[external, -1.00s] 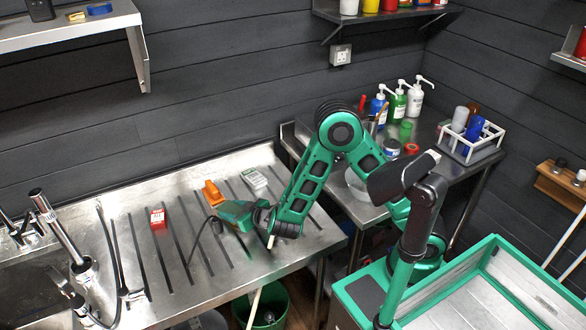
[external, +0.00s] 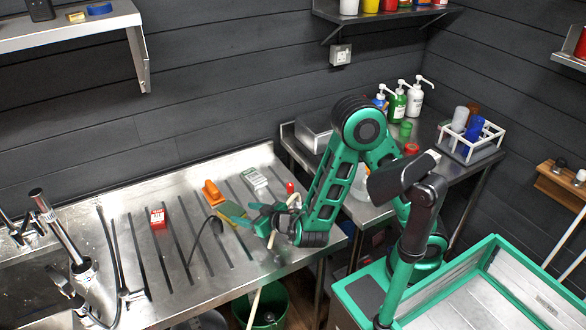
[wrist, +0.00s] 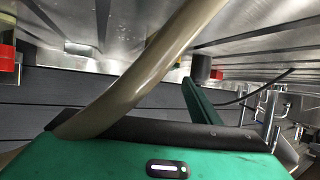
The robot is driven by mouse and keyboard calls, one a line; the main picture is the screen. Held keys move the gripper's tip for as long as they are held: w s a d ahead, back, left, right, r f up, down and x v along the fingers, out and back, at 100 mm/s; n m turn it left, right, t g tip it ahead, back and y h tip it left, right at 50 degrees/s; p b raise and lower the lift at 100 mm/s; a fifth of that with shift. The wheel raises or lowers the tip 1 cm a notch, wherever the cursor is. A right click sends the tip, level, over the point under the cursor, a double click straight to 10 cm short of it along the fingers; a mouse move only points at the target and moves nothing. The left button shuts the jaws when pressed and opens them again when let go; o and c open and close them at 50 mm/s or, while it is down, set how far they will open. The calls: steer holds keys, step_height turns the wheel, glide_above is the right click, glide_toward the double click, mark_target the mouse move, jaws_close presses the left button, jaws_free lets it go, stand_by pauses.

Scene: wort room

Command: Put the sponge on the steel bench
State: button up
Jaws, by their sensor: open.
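A flat yellow-green sponge (external: 233,212) lies on the grooved steel bench (external: 172,188), just right of an orange object. My gripper (external: 259,219) is open, low over the bench, just right of the sponge and apart from it or barely clear. Its fingers look empty. In the wrist view, part of my gripper (wrist: 190,105) shows, with the steel surface above it in the picture. The sponge cannot be made out there.
An orange object (external: 212,192), a red box (external: 158,218) and a grey-white box (external: 254,178) stand on the bench. A pale stick (external: 255,305) rises from a green bucket (external: 268,302); a pale rod (wrist: 140,80) crosses the wrist view. The sink tap (external: 60,235) is at left.

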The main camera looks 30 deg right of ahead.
mark_target(236, 213)
steer(key=shift+v, duration=1.25)
steer(key=o, duration=0.4)
steer(key=shift+s+d+r, duration=0.2)
steer(key=shift+s, duration=0.25)
steer(key=shift+s+a+f, duration=0.15)
steer(key=shift+s+f, duration=0.1)
steer(key=shift+f, duration=0.15)
steer(key=shift+d+x, duration=0.15)
steer(key=shift+x, duration=2.6)
steer(key=shift+d+x, duration=0.15)
steer(key=shift+x, duration=2.6)
